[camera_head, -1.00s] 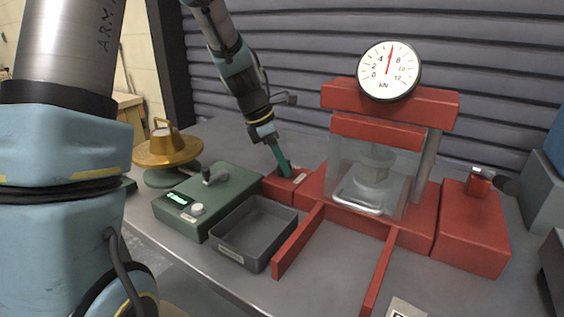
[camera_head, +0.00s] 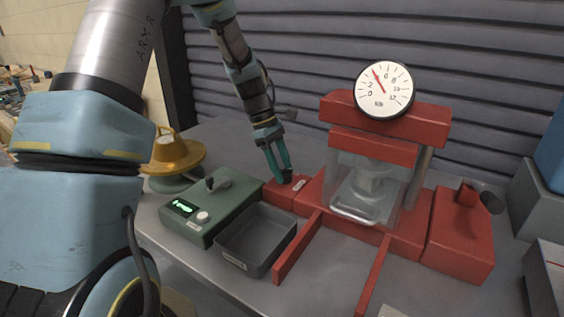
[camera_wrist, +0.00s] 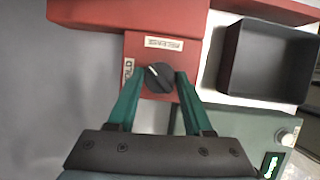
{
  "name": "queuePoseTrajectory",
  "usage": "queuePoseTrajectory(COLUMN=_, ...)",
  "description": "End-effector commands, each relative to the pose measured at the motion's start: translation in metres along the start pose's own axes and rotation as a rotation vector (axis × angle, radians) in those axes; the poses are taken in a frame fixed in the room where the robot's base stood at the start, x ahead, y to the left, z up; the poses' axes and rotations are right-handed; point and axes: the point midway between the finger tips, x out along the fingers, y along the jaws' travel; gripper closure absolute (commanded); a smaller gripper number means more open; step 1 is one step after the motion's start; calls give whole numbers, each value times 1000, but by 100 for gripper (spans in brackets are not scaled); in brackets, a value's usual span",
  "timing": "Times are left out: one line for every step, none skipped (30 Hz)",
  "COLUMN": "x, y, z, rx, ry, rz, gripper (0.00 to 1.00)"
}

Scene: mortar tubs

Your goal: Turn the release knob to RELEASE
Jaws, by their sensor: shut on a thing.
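The release knob (camera_wrist: 159,77) is a dark round knob on a small red block (camera_wrist: 170,20) at the left of the red press. Its white mark points up and left in the wrist view, between the HOLD label (camera_wrist: 128,70) at its left and the RELEASE label (camera_wrist: 164,43) above it. My gripper (camera_wrist: 159,82) is shut on the knob, one teal finger on each side. In the head view my gripper (camera_head: 285,181) reaches down to the block, and its fingers mostly hide the knob. The press gauge (camera_head: 385,89) has its red needle near 4.
A grey open tray (camera_head: 256,240) and a green box with a lit display (camera_head: 212,208) stand left of the press. A brass dish-like device (camera_head: 178,153) is behind the box. A clear guard (camera_head: 368,178) covers the press middle. Ribbed wall stands behind.

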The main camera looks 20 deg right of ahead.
Motion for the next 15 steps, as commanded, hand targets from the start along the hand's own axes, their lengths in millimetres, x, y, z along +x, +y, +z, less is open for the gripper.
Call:
queuePoseTrajectory(x=-2, y=0, z=2, rx=42, ry=-2, rz=-20, gripper=100)
queuePoseTrajectory(x=-2, y=1, z=2, rx=68, ry=-1, rz=-31, gripper=100)
queuePoseTrajectory(x=-2, y=1, z=2, rx=104, ry=-1, rz=-44, gripper=100)
queuePoseTrajectory(x=-2, y=1, z=2, rx=130, ry=-2, rz=-56, gripper=100)
queuePoseTrajectory(x=-2, y=1, z=2, rx=156, ry=-1, rz=-67, gripper=100)
queuePoseTrajectory(x=-2, y=2, z=1, rx=191, ry=-1, rz=-81, gripper=100)
queuePoseTrajectory(x=-2, y=2, z=2, rx=217, ry=-1, rz=-92, gripper=100)
queuePoseTrajectory(x=-2, y=2, z=2, rx=244, ry=-1, rz=-104, gripper=100)
queuePoseTrajectory(x=-1, y=2, z=2, rx=280, ry=-1, rz=-117, gripper=100)
queuePoseTrajectory(x=-1, y=2, z=2, rx=305, ry=-1, rz=-128, gripper=100)
queuePoseTrajectory(x=-1, y=2, z=2, rx=333, ry=-1, rz=-140, gripper=100)
queuePoseTrajectory(x=-1, y=3, z=2, rx=367, ry=-1, rz=-153, gripper=100)
queuePoseTrajectory(x=-1, y=3, z=2, rx=391, ry=-1, rz=-163, gripper=100)
queuePoseTrajectory(x=-1, y=3, z=2, rx=417, ry=-1, rz=-174, gripper=100)
queuePoseTrajectory(x=0, y=3, z=2, rx=448, ry=-2, rz=-188, gripper=100)
